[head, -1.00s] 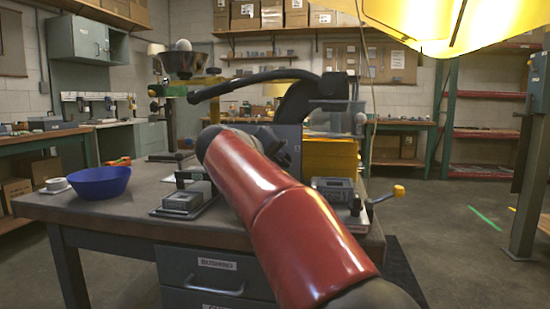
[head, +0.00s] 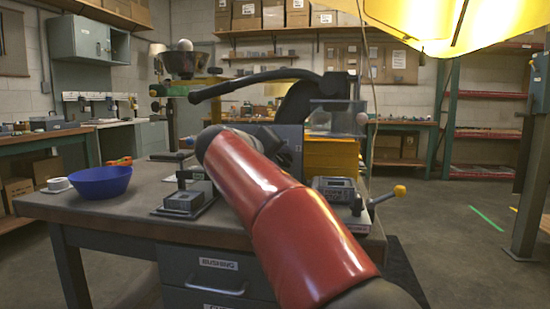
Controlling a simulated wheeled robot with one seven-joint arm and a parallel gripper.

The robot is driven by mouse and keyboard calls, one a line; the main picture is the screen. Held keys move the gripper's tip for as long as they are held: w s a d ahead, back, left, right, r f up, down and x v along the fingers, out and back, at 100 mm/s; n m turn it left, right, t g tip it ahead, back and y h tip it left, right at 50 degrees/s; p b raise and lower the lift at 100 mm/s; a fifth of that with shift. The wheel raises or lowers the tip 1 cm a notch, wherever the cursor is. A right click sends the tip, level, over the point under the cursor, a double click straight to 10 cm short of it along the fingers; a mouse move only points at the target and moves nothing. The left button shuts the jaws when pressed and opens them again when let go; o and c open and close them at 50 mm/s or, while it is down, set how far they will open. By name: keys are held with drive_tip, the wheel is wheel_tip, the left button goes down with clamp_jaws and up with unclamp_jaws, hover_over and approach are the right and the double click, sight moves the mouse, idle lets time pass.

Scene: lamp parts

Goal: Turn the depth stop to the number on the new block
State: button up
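A press-like machine with a long black lever (head: 250,86) stands on the workbench (head: 95,208), partly hidden by my red arm. A grey block (head: 184,201) lies on a dark plate at the bench's front, left of my arm. A small grey device with a dark face (head: 334,188) sits to the right of my arm. I cannot tell which part is the depth stop, and no number is readable. My gripper is hidden behind my arm.
A blue bowl (head: 101,182) and a small white dish (head: 58,184) stand on the bench's left. Drawers labelled BUSHING (head: 218,264) are below. A yellow lampshade-like form (head: 450,25) hangs at the upper right.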

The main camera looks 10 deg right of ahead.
drive_tip(key=v, duration=0.7)
drive_tip(key=shift+s+a, duration=0.2)
